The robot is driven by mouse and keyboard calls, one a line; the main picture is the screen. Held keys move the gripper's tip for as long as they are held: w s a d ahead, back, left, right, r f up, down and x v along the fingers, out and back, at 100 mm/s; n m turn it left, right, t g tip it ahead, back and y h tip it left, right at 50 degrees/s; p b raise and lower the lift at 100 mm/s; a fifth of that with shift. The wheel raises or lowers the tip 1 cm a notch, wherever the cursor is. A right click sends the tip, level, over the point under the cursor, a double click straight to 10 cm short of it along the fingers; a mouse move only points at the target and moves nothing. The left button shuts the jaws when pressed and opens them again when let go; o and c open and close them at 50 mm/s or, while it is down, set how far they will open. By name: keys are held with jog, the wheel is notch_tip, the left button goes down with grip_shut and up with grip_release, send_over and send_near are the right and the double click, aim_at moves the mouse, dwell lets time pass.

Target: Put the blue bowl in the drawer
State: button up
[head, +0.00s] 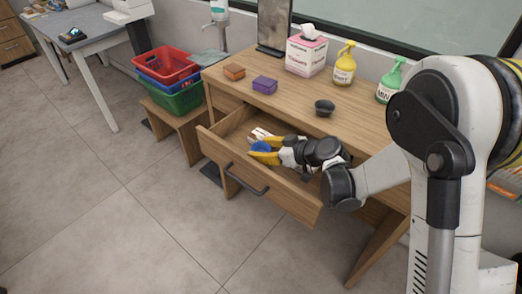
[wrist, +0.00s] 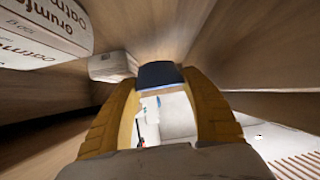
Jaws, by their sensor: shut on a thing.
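The blue bowl (head: 261,146) is between the yellow fingertips of my gripper (head: 264,153), inside the open drawer (head: 287,196) of the wooden desk. In the wrist view the bowl shows as a dark blue piece (wrist: 160,75) between the two fingers of my gripper (wrist: 160,88). The gripper is shut on it. The fingers hide part of the bowl, and I cannot tell whether it touches the drawer floor. The drawer is pulled well out, and my arm reaches in from the right.
White printed boxes (wrist: 42,38) lie in the drawer close to the gripper. A black bowl (head: 324,108), sponges (head: 265,85), a tissue box (head: 306,55) and pump bottles (head: 344,66) stand on the desktop. Stacked baskets (head: 178,98) stand left of the desk.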

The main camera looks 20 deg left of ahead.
jog(key=shift+f, duration=0.5)
jog(key=o, duration=0.9)
jog(key=shift+f, duration=0.1)
jog(key=shift+c, duration=0.2)
jog(key=shift+r, duration=0.45)
jog(key=p+v, duration=0.4)
jog(key=v, duration=0.8)
jog(key=shift+r+p, duration=0.2)
jog(key=shift+p, duration=0.15)
